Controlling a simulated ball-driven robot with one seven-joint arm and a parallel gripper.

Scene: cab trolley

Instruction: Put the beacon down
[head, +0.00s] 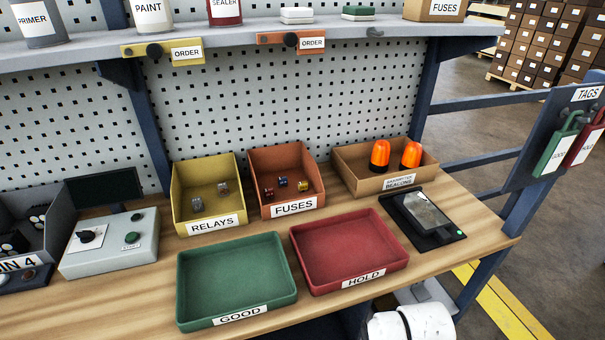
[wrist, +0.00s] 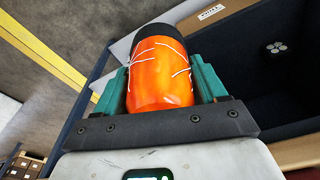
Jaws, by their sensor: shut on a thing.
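In the wrist view my gripper (wrist: 160,78) is shut on an orange beacon (wrist: 158,85), with a teal finger pad on each side. The beacon's black base (wrist: 158,34) points away from the palm, and white streaks show on its orange dome. The gripper and held beacon do not show in the head view. There, two other orange beacons, the left one (head: 379,155) and the right one (head: 411,155), stand in a cardboard box (head: 345,172) labelled BEACONS. A green GOOD tray (head: 235,280) and a red HOLD tray (head: 345,248) are empty on the bench.
A yellow RELAYS bin (head: 207,205) and an orange FUSES bin (head: 285,190) hold small parts. A dark tablet-like device (head: 425,213) lies right of the red tray. A grey button box (head: 110,243) stands left. In the wrist view a dark open container (wrist: 270,85) lies beside the gripper.

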